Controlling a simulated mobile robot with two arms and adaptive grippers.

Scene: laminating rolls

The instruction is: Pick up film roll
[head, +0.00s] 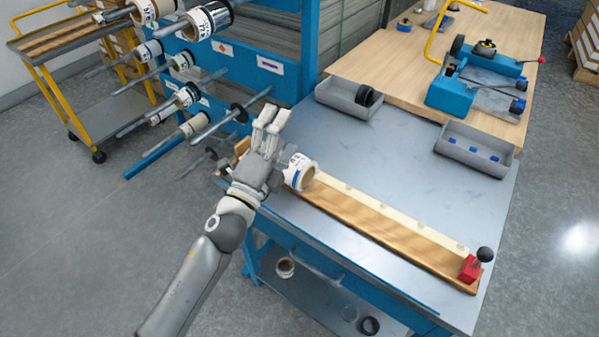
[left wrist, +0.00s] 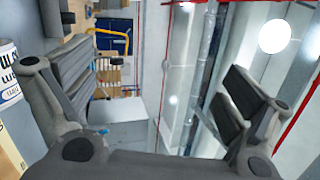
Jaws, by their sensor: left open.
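A film roll (head: 299,172) with a white label, a blue band and a tan core is at the left end of the wooden strip on the grey table. Its labelled side also shows at the left edge of the left wrist view (left wrist: 9,85). My left gripper (head: 270,118) is just left of this roll, fingers pointing to the back of the scene. In the left wrist view its fingers are spread with nothing between them, and the roll lies outside them. More film rolls (head: 209,19) sit on the pegs of the blue rack. My right gripper is not in view.
The blue rack's pegs (head: 232,118) stick out close to the left gripper. Grey bins (head: 349,99) and (head: 474,149) stand at the table's back. A red block with a black knob (head: 470,267) sits at the strip's right end. The table's middle (head: 400,170) is clear.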

